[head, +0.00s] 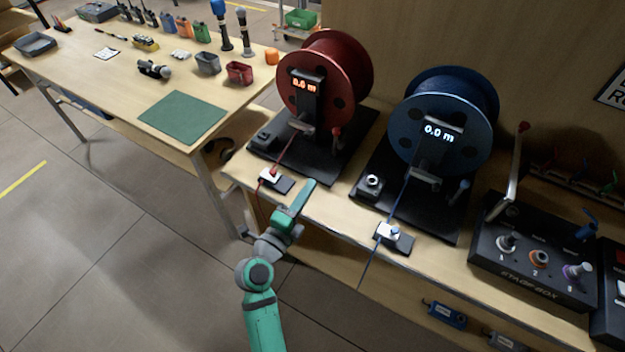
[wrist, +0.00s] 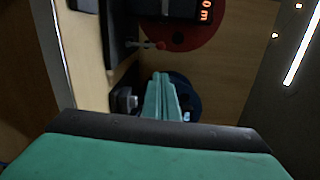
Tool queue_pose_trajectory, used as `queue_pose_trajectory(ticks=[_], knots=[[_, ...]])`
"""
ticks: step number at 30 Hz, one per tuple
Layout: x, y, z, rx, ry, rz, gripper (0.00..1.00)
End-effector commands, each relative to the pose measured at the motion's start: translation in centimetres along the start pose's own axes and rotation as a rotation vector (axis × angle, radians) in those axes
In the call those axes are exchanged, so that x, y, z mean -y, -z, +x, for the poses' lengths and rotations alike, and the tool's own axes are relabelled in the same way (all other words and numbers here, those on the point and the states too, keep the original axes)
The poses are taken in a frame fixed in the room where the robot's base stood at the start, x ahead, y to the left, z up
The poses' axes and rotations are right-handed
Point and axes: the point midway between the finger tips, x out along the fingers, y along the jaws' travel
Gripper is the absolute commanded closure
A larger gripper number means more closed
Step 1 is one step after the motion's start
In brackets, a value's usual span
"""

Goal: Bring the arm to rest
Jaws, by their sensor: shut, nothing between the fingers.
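My green arm reaches up from the bottom of the head view. My gripper (head: 305,193) is shut and empty near the front edge of the bench (head: 328,221), in front of the red cable reel (head: 343,68). In the wrist view the gripper's fingers (wrist: 161,78) lie together with nothing between them. Part of the red reel (wrist: 185,38) and a bit of the blue reel (wrist: 187,90) show beyond the fingers.
The blue cable reel (head: 445,122) stands right of the red one; both displays read 0.0 m. A black stage box (head: 535,262) is further right. A table with a green mat (head: 182,117), microphones and bins is at left. The floor (head: 110,240) at left is clear.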

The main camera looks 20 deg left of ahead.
Motion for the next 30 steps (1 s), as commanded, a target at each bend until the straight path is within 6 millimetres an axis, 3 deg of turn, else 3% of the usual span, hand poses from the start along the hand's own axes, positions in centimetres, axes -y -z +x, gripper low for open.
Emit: queue_pose_trajectory(ticks=[8,11,14,21,30], knots=[[0.0,0.5,0.0,-0.008,0.003,-0.005,1.0],[-0.1,2.1,-0.6,-0.031,0.021,-0.034,1.0],[-0.1,5.1,-2.0,-0.073,0.059,-0.099,1.0],[0.8,12.8,-7.5,-0.156,0.162,-0.361,1.0],[1.3,18.0,-15.0,-0.146,0.195,-0.758,1.0]])
